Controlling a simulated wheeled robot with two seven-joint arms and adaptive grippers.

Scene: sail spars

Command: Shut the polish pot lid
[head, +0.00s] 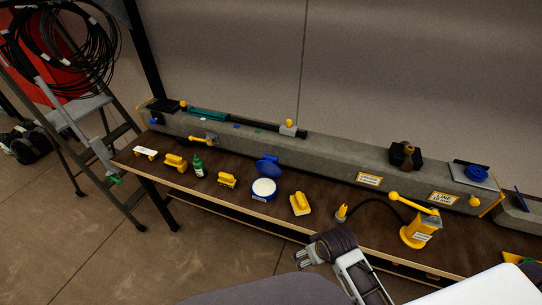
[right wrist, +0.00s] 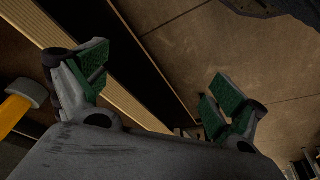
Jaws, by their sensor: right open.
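The polish pot (head: 264,189) is a round blue tub with a white filling. It stands on the brown bench, left of the middle in the head view. Its blue lid (head: 268,166) stands up open at the pot's far side. My right gripper (head: 306,257) is at the near edge of the bench, nearer to me and right of the pot, apart from it. In the right wrist view its green-padded fingers (right wrist: 163,85) are wide apart with nothing between them.
A yellow block (head: 300,204) stands right of the pot and a smaller yellow one (head: 227,180) left of it. A green bottle (head: 197,166) is farther left. A yellow pump can (head: 419,232) with a long handle stands at the right. A long grey beam (head: 330,156) runs behind.

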